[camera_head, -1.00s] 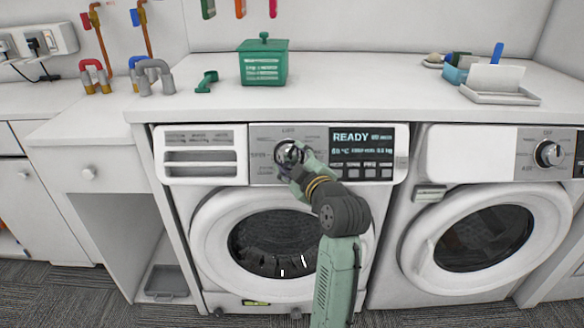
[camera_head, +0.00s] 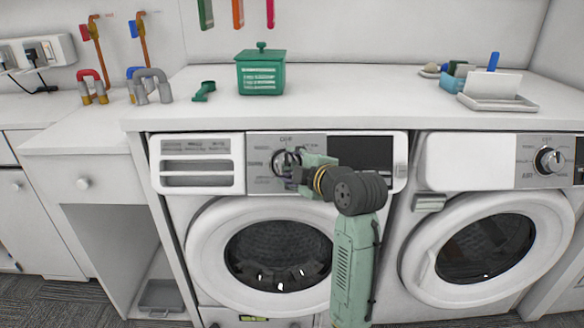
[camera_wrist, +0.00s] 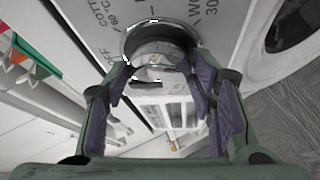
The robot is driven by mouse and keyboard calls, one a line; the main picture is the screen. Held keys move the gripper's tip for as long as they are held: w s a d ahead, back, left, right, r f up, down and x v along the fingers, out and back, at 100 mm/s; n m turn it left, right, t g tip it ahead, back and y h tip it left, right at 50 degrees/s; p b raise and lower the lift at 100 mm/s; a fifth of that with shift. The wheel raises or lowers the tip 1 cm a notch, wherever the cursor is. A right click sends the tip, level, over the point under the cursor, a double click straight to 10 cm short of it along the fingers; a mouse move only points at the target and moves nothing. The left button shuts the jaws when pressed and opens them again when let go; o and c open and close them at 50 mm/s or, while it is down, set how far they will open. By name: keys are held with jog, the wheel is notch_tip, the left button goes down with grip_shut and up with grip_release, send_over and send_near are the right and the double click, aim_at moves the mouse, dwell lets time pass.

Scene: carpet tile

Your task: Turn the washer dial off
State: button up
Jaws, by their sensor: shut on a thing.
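The left washer's dial (camera_head: 281,159) is a round silver knob on the grey part of its control panel. My gripper (camera_head: 291,173) is at the dial and covers its right and lower parts in the head view. In the wrist view the chrome-rimmed dial (camera_wrist: 160,44) sits between the fingertips of my gripper (camera_wrist: 160,68), one finger on each side. My gripper is shut on the dial. The left washer's display (camera_head: 365,154) is dark, partly behind my arm. Printed labels ring the dial; its pointer cannot be made out.
A second washer with its own dial (camera_head: 548,160) stands at the right. A green box (camera_head: 260,74) and a small green part (camera_head: 204,91) lie on the white counter (camera_head: 340,100). A white tray (camera_head: 498,102) is at the right. The washer's round door (camera_head: 280,255) is below my gripper.

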jog(key=o, duration=1.1)
jog(key=shift+o, duration=0.2)
jog(key=v, duration=1.2)
